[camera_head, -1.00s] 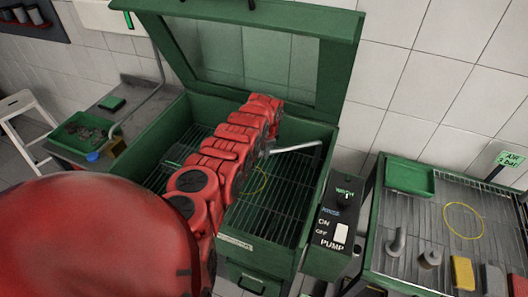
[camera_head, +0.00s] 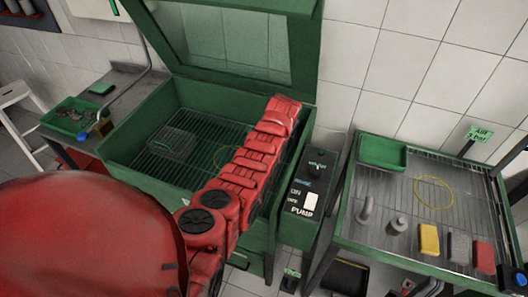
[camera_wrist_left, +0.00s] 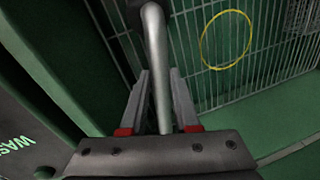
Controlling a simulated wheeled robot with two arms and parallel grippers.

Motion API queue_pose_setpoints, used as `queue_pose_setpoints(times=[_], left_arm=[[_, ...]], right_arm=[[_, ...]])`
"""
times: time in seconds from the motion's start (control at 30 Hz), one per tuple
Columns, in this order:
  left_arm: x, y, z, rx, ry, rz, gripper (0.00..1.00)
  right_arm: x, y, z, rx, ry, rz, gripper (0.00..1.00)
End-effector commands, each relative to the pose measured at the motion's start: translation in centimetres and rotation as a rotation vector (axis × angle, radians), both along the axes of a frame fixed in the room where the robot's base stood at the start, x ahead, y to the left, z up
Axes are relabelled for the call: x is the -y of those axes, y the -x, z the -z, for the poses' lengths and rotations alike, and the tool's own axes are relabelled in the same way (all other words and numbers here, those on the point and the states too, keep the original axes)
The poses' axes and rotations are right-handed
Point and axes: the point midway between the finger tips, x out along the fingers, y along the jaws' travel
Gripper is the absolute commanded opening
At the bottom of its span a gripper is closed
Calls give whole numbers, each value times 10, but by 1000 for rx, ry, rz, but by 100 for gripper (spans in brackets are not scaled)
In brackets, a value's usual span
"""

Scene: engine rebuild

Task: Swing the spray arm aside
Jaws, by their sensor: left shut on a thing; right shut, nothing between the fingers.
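The parts washer (camera_head: 135,136) is a green open tub with its lid raised and a wire grate (camera_head: 190,135) inside. My left arm reaches over the tub's right side and hides its gripper in the head view. In the left wrist view the left gripper (camera_wrist_left: 160,105) is shut around the spray arm (camera_wrist_left: 158,60), a grey metal tube running between its fingers. In the head view the spray arm is hidden behind my arm. My right gripper (camera_head: 428,288) shows only partly at the bottom edge, low in front of the rack; it looks shut and empty.
A yellow ring (camera_wrist_left: 203,48) lies on the grate. A pump control box (camera_head: 295,225) stands right of the tub. Further right, a drying rack (camera_head: 345,213) holds a green tray (camera_head: 383,152) and several small parts. A green bin (camera_head: 72,118) sits on the left bench.

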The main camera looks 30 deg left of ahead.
Motion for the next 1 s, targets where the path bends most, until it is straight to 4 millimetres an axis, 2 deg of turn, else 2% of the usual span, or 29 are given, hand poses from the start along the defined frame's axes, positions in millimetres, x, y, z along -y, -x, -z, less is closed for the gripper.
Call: queue_pose_setpoints(times=[0.23, 0.7, 0.73, 0.87, 1.0], left_arm=[[15, 0, 1, 0, 1, -65, 0], [18, -1, 0, 2, 1, -77, 0], [18, -1, 0, 2, 1, -77, 35], [18, -1, 0, 2, 1, -77, 58], [18, -1, 0, 1, 1, -77, 59]], right_arm=[[0, 0, 9, 0, 0, 0, 0], [0, 0, 9, 0, 0, 0, 0], [0, 0, 9, 0, 0, 0, 0], [0, 0, 9, 0, 0, 0, 0], [0, 0, 9, 0, 0, 0, 0]])
